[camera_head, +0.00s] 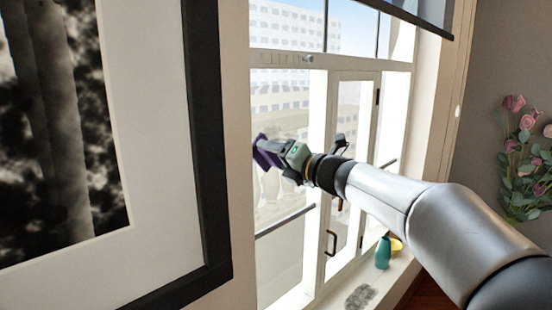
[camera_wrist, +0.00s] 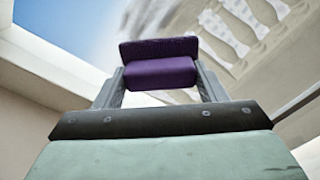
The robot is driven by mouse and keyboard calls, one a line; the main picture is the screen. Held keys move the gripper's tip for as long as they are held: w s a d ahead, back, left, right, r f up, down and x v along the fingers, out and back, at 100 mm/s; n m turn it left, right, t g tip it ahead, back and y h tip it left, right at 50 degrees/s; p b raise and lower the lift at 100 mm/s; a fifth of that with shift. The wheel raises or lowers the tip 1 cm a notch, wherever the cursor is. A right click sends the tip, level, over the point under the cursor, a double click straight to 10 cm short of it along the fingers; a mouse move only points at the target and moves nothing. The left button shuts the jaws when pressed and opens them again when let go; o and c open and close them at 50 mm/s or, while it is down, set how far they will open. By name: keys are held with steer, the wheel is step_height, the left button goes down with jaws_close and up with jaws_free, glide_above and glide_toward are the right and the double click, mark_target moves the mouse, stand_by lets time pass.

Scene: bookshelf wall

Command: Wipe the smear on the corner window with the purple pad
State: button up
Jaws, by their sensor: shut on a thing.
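The purple pad (camera_wrist: 162,65) is held between the two fingers of my gripper (camera_wrist: 160,88) in the wrist view. In the head view the pad (camera_head: 266,150) is at the end of my outstretched arm, in front of the left part of the corner window (camera_head: 285,185). A pale, brownish smear-like haze shows on the glass below and around the pad (camera_head: 272,195); its edges are hard to tell from the buildings outside. In the wrist view the window glass (camera_wrist: 235,40) is beyond the pad. I cannot tell whether the pad touches the glass.
A large framed picture (camera_head: 205,130) stands close on the left. Pink flowers (camera_head: 525,160) are at the right. A dark blind (camera_head: 425,12) hangs above. The window has handles (camera_head: 331,243).

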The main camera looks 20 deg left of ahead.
steer(key=shift+w+d+r+p, duration=0.4)
steer(key=shift+w+d+p, duration=0.8)
steer(key=shift+w, duration=0.85)
steer(key=shift+w+d+r+p, duration=0.35)
steer(key=shift+w+d+p, duration=0.5)
steer(key=shift+w+p, duration=0.85)
steer(key=shift+w+d+r+p, duration=0.4)
steer(key=shift+w+d+p, duration=0.6)
steer(key=shift+w, duration=1.35)
steer(key=shift+r, duration=0.15)
steer(key=shift+s+a+f+b, duration=0.25)
steer(key=shift+s+b, duration=0.2)
steer(key=shift+b, duration=0.15)
steer(key=shift+s+a+r+b, duration=0.1)
steer(key=shift+s+a+b, duration=0.2)
steer(key=shift+s+b, duration=0.25)
steer(key=shift+s+a+r+b, duration=0.1)
steer(key=shift+s+a+b, duration=0.2)
steer(key=shift+s, duration=0.35)
steer(key=shift+s+a+f+b, duration=0.2)
steer(key=shift+s+a+b, duration=0.2)
steer(key=shift+s+b, duration=0.4)
steer(key=s+a+b, duration=0.3)
steer(key=s+b, duration=0.1)
steer(key=s, duration=0.3)
steer(key=shift+s+a+r, duration=0.15)
steer(key=shift+s+a, duration=0.05)
steer(key=shift+a, duration=0.2)
